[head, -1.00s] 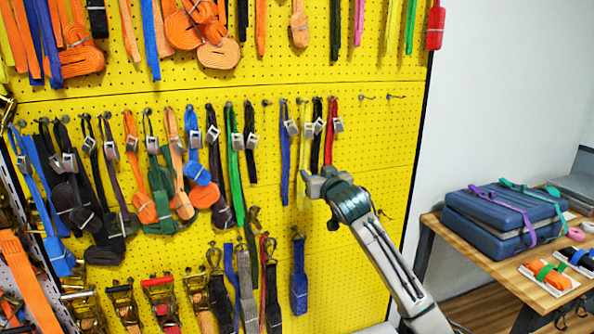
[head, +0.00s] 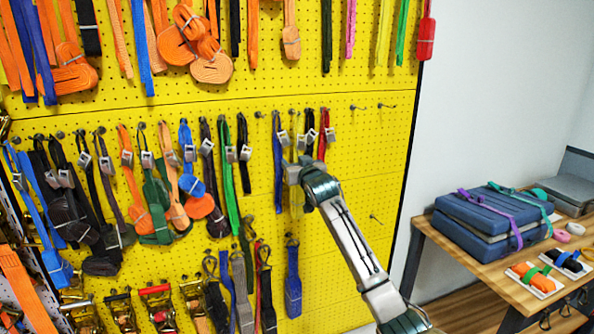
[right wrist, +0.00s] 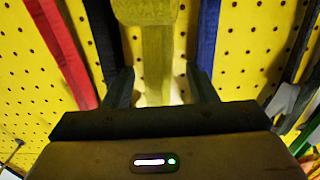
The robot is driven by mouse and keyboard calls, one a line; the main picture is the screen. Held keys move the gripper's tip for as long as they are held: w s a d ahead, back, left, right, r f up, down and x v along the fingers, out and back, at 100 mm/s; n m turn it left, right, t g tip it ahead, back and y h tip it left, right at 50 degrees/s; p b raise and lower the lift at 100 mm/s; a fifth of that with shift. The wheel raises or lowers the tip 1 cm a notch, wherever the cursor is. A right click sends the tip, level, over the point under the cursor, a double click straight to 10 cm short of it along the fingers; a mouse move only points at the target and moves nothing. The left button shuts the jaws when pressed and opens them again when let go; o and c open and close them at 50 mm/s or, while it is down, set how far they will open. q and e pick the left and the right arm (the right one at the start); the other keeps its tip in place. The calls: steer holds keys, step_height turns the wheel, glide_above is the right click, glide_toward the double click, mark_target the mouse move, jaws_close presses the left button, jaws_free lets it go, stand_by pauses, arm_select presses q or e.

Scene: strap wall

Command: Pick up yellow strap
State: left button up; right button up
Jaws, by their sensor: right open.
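The yellow strap (head: 296,204) hangs on the yellow pegboard in the middle row, between a blue strap and a black strap. My right gripper (head: 292,174) is in front of it and hides part of it. In the right wrist view the yellow strap (right wrist: 156,62) runs down between the two dark, spread fingers of the right gripper (right wrist: 160,86). The fingers stand apart on either side of it, with gaps. A wider yellow piece is at the top of that view. My left gripper is not in view.
A blue strap (head: 278,165), a black strap (head: 310,125) and a red strap (head: 323,135) hang close beside it. Empty hooks (head: 372,106) and bare board lie to the right. A wooden table (head: 470,262) with blue cases (head: 490,222) stands at the right.

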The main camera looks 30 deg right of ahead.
steer(key=shift+w, duration=0.3)
steer(key=shift+c, duration=0.4)
steer(key=c, duration=1)
steer(key=shift+c, duration=0.2)
steer(key=shift+r, duration=0.1)
